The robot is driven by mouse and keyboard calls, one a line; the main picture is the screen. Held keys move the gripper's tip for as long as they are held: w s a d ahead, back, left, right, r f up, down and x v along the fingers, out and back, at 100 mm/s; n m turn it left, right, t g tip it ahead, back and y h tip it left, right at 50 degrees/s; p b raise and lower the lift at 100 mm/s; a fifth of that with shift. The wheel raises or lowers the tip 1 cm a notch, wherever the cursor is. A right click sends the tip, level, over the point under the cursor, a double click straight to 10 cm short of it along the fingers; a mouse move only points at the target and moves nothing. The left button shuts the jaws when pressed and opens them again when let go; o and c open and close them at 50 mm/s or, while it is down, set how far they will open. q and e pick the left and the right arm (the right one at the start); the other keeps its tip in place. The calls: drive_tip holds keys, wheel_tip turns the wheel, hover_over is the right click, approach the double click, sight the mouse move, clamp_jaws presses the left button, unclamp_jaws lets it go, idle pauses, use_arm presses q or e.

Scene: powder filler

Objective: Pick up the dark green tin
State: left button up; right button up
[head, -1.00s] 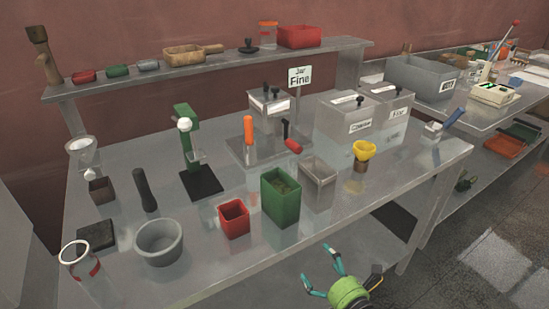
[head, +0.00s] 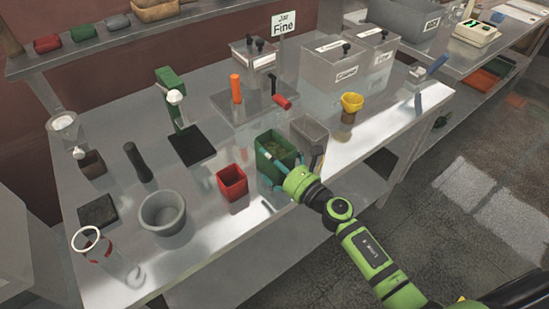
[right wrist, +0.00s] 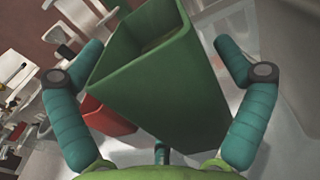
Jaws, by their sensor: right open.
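The dark green tin (head: 268,150), a tall open box with greenish contents, stands upright on the metal table. It fills the middle of the right wrist view (right wrist: 150,90). My right gripper (head: 291,166) is at the tin, reaching in from the table's front edge. In the right wrist view its teal fingers (right wrist: 160,62) are open, one on each side of the tin. A gap shows by the right finger; whether the left finger touches is hard to tell. My left gripper is not in view.
A red tin (head: 232,182) stands close to the left of the green tin, and a grey metal tin (head: 309,135) close behind to the right. A grey bowl (head: 166,212) is farther left. A yellow funnel (head: 352,103) stands to the right.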

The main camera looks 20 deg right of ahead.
drive_tip(key=shift+w+a+f, duration=0.1)
drive_tip(key=shift+w+a, duration=0.1)
drive_tip(key=shift+w, duration=0.35)
drive_tip(key=shift+s, duration=0.25)
drive_tip(key=shift+c, duration=0.8)
drive_tip(key=shift+w, duration=0.1)
drive_tip(key=c, duration=0.9)
